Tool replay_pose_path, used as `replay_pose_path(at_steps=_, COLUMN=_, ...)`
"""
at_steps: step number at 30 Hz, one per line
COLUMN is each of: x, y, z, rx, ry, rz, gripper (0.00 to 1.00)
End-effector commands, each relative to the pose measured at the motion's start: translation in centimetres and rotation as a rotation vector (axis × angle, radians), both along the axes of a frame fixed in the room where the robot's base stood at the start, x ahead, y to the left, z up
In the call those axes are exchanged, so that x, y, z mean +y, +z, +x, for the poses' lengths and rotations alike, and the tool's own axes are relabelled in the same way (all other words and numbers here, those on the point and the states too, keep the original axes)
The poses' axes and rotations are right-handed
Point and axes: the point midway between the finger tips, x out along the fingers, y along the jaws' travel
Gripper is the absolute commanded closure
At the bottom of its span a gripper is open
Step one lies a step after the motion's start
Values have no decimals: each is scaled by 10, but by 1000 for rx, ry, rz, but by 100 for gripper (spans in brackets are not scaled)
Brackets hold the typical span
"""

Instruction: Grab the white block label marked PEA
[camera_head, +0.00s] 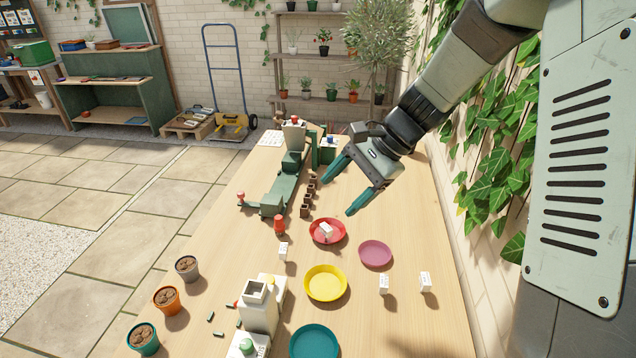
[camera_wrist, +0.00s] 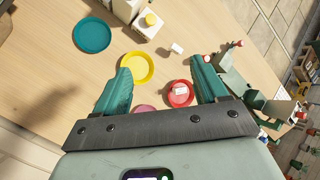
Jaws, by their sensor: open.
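Several white block labels are on the wooden table (camera_head: 425,325). One (camera_head: 326,230) sits in the red saucer (camera_head: 314,238). One (camera_head: 283,251) stands left of the yellow saucer (camera_head: 325,283). Two more (camera_head: 384,284) (camera_head: 425,282) stand at the right. Their lettering is too small to read, so I cannot tell which is PEA. My gripper (camera_head: 338,197) is open and empty, above the table behind the red saucer in the head view. In the wrist view my gripper (camera_wrist: 161,66) shows the red saucer's block (camera_wrist: 180,90) and another white block (camera_wrist: 176,48) between and beyond its fingers.
A purple saucer (camera_head: 375,253) and a teal saucer (camera_head: 314,342) lie nearby. A green device (camera_head: 275,195) and a white-and-green machine (camera_head: 260,306) stand on the table. An ivy-covered wall (camera_head: 490,160) bounds the right.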

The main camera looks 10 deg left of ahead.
Motion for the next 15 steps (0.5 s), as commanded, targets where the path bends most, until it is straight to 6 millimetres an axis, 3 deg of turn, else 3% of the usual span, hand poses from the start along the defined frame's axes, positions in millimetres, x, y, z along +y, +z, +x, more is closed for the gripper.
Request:
replay_pose_path(at_steps=1, x=8, y=-23, z=10, rx=64, ry=-39, rz=41, gripper=28)
replay_pose_path(at_steps=7, x=38, y=-102, z=42, rx=299, ry=-223, rz=204, gripper=28)
replay_pose_path(at_steps=12, x=58, y=-168, z=57, rx=486, ry=-384, rz=326, gripper=28)
replay_pose_path(at_steps=15, x=66, y=-197, z=60, rx=569, ry=-457, rz=377, gripper=28)
